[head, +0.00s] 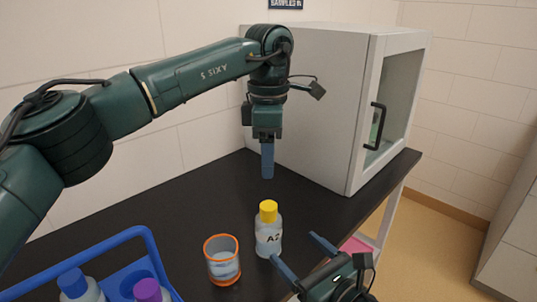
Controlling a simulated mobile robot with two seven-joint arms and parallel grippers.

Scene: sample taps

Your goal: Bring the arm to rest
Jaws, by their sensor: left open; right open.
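My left gripper (267,176) points straight down above the table, with its blue fingers seen edge-on. Nothing shows between them, and it is above and behind the yellow-capped bottle, apart from it. My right gripper (301,257) is at the bottom of the view, its two blue fingers spread apart and empty. It is just right of the bottle labelled A2 (268,239), which stands upright on the black table (180,215). The left finger of my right gripper is close to the bottle's base; I cannot tell whether they touch.
A clear cup with an orange rim (223,262), holding some liquid, stands left of the bottle. A blue carrier (105,238) with blue-capped and purple-capped bottles is at bottom left. A white cabinet (318,105) with a black-handled glass door stands at the back right. The table's left middle is clear.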

